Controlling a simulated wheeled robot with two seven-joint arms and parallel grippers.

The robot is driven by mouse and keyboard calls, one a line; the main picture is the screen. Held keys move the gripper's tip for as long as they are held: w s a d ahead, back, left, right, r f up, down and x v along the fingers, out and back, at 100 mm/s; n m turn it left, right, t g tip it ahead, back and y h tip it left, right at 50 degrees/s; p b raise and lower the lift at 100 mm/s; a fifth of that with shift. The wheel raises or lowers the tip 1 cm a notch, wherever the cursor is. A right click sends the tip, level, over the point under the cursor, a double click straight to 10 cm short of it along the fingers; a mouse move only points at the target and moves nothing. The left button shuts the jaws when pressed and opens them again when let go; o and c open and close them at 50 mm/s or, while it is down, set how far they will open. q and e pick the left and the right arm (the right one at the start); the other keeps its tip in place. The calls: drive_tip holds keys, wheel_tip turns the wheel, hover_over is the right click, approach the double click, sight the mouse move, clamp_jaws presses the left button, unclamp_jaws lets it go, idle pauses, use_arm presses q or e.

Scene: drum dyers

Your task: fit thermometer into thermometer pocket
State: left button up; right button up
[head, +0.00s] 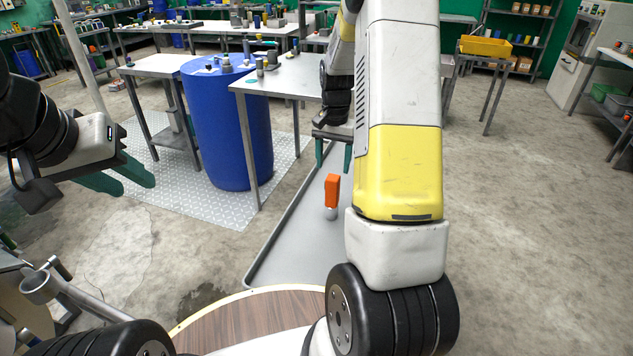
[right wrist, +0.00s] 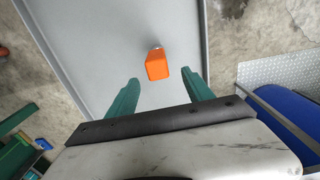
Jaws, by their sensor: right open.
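An orange block-like handle with a pale tip, which looks like the thermometer (head: 332,190), is over the grey tray surface in the head view. It also shows in the right wrist view (right wrist: 158,68), just beyond and between the fingertips. My right gripper (head: 334,166) is open and empty, its green fingers pointing down, with the orange piece apart from them. My left gripper (head: 137,188) hangs at the left, its green fingers apart with nothing between them. A grey metal cup on a bracket (head: 40,288) at lower left may be the thermometer pocket; I cannot tell for sure.
A long grey tray (head: 290,240) with a raised rim runs below my right arm. A blue drum (head: 225,130) stands on a metal floor plate (head: 170,190) beside a grey table (head: 290,80) holding small items. A round wooden top (head: 240,320) lies at the front. Concrete floor at right is clear.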

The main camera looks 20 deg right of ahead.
sight(333, 186)
drive_tip(key=shift+d+f, duration=0.15)
drive_tip(key=shift+f, duration=0.35)
drive_tip(key=f, duration=0.7)
drive_tip(key=shift+s+f, duration=0.25)
drive_tip(key=shift+s, duration=0.05)
clamp_jaws()
